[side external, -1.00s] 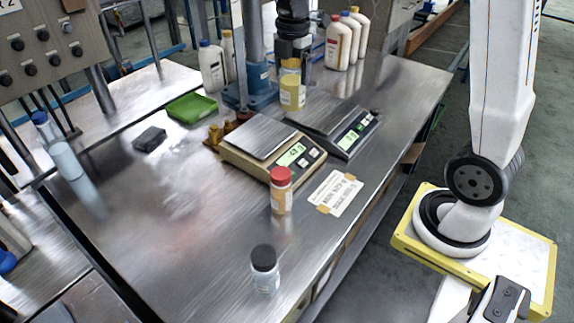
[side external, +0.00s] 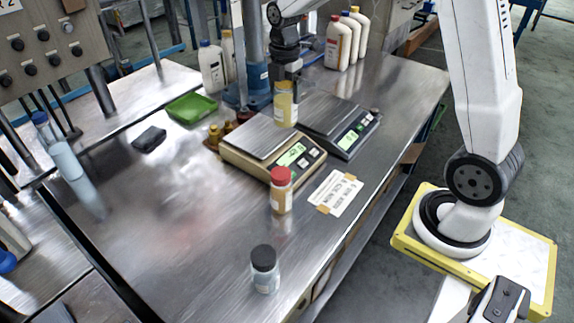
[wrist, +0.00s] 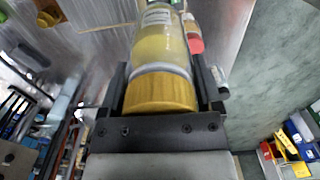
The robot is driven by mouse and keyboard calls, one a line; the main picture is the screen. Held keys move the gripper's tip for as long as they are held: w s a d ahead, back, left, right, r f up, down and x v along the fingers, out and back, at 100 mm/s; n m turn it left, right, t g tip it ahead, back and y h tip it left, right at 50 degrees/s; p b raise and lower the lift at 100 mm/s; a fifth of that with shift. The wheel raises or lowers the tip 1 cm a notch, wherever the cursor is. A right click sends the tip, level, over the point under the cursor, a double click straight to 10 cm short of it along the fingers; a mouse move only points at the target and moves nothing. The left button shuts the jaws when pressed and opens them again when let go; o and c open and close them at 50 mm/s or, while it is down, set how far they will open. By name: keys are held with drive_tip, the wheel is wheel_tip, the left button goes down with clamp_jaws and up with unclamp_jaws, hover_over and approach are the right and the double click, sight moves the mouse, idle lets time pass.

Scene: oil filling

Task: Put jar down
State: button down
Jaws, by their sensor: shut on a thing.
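A clear jar of yellow liquid (side external: 285,108) with a gold lid is in my gripper (side external: 285,84). In the side view it hangs upright just above or at the right part of the near scale (side external: 262,136); I cannot tell whether it touches. In the wrist view my gripper (wrist: 160,92) is shut around the gold lid (wrist: 160,93), and the jar body (wrist: 160,45) extends away from it. A red-capped jar (side external: 281,192) and a black-capped jar (side external: 265,270) stand on the steel table, apart from my gripper.
A second scale (side external: 342,124) stands to the right of the first. A paper label (side external: 335,192) lies by the front edge. A green tray (side external: 191,108), a black block (side external: 149,139) and small brass pieces (side external: 215,136) are at left. White bottles (side external: 340,42) stand at the back. The left middle table is clear.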

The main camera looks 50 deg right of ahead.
drive_tip(key=w+d+f, duration=0.1)
drive_tip(key=w+f, duration=0.7)
drive_tip(key=w, duration=0.2)
drive_tip(key=shift+w+d, duration=0.35)
drive_tip(key=shift+w+f, duration=0.1)
drive_tip(key=shift+f, duration=0.05)
drive_tip(key=shift+w+f, duration=0.15)
drive_tip(key=shift+f, duration=1.6)
drive_tip(key=shift+f, duration=0.15)
unclamp_jaws()
